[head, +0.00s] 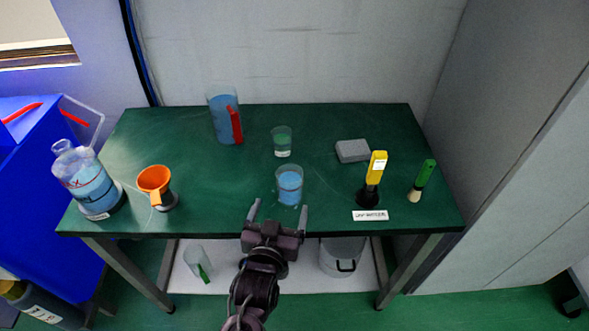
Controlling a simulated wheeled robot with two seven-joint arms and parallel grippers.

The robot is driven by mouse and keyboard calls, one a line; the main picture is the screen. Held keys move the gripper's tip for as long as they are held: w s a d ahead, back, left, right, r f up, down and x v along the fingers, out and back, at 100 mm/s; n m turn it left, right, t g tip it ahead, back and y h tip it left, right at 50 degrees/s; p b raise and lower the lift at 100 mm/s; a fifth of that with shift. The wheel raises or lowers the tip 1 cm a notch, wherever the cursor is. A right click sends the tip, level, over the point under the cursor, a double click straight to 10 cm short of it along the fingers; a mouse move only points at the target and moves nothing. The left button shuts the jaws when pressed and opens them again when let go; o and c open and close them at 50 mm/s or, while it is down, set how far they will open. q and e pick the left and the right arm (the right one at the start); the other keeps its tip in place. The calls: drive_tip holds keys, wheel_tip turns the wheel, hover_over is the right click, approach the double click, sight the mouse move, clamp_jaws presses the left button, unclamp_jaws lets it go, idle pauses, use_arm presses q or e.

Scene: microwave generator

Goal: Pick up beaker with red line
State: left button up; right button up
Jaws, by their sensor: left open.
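A clear beaker with blue liquid (289,187) stands upright near the front middle of the green table. No red line can be made out on it at this size. My left gripper (278,211) is open and empty at the table's front edge, its fingers pointing toward this beaker. The beaker is just beyond the fingertips, slightly right of centre; contact cannot be told. A smaller clear beaker (282,142) with a greenish band stands behind it. A tall blue-filled vessel (221,118) with a red strip or handle stands at the back left. My right gripper is not in view.
On the green table (230,205), a large bottle (86,180) and an orange cup (154,183) stand left. A grey block (352,151), a yellow tool (376,168) and a green-handled item (424,175) are right. A white label (370,215) sits at the front edge.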

sight(286, 196)
use_arm(q)
drive_tip(key=shift+x, duration=1.1)
drive_tip(key=shift+w+d, duration=0.25)
drive_tip(key=shift+w, duration=0.25)
drive_tip(key=shift+w+d, duration=0.25)
drive_tip(key=shift+w, duration=0.3)
drive_tip(key=x, duration=0.3)
drive_tip(key=shift+w+d+f, duration=0.2)
drive_tip(key=shift+d+f, duration=0.05)
drive_tip(key=shift+d, duration=0.05)
drive_tip(key=shift+w, duration=0.15)
drive_tip(key=c, duration=1.1)
drive_tip(key=shift+c, duration=0.6)
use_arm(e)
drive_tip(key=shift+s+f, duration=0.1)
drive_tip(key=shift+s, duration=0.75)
use_arm(q)
drive_tip(key=shift+r, duration=0.2)
